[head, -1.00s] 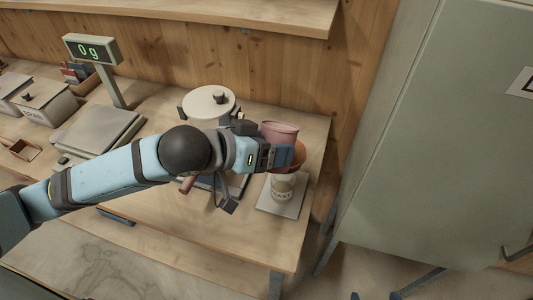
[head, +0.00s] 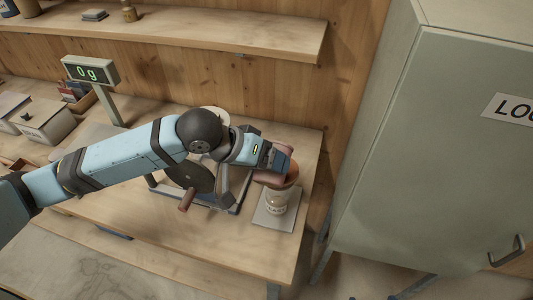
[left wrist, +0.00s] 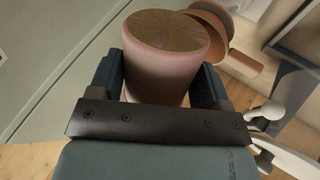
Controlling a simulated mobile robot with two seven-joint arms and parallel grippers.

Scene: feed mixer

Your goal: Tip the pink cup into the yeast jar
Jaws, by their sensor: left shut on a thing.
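My left gripper (head: 278,162) is shut on the pink cup (head: 268,178), just above and behind the yeast jar (head: 276,206). The cup looks tipped over in the head view, partly covered by the gripper. In the left wrist view the cup (left wrist: 172,75) stands between both fingers, with a flat brownish textured face at its far end. The jar is small and pale, with a brownish top and a label too small to read clearly. It stands on a light square plate (head: 266,220). I cannot see anything falling from the cup. My right gripper is out of view.
A grinder-like device with a dark disc (head: 190,176) stands left of the jar, below my arm. A grey-green cabinet (head: 430,150) stands on the right.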

